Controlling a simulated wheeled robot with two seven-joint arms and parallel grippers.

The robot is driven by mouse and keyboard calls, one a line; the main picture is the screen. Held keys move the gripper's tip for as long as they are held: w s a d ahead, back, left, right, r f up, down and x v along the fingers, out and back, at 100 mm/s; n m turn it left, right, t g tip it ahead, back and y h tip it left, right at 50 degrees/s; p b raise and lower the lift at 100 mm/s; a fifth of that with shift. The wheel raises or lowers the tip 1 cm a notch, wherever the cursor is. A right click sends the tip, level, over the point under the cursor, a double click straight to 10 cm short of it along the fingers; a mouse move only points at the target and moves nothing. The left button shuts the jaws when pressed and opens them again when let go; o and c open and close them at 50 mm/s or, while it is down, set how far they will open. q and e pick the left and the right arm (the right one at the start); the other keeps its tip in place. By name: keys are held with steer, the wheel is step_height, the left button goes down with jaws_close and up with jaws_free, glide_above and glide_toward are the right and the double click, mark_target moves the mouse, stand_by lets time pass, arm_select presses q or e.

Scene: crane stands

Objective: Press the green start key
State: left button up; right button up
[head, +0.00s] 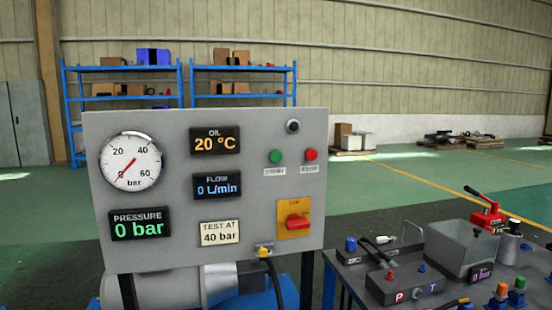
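The green start key (275,157) is a round button on the right half of the upright grey panel (170,193). A white label (274,172) sits just below it. A red round button (311,155) with its own label is to its right. A black round knob or lamp (293,126) is above and between them. Neither of my grippers shows in the head view, and nothing covers the green key.
The panel carries a dial gauge (131,162), displays reading 20 °C, 0 L/min and 0 bar, and a red rotary switch (297,222) on a yellow plate. A bench (350,270) with hydraulic parts stands at the lower right. Blue shelves (180,95) stand far behind.

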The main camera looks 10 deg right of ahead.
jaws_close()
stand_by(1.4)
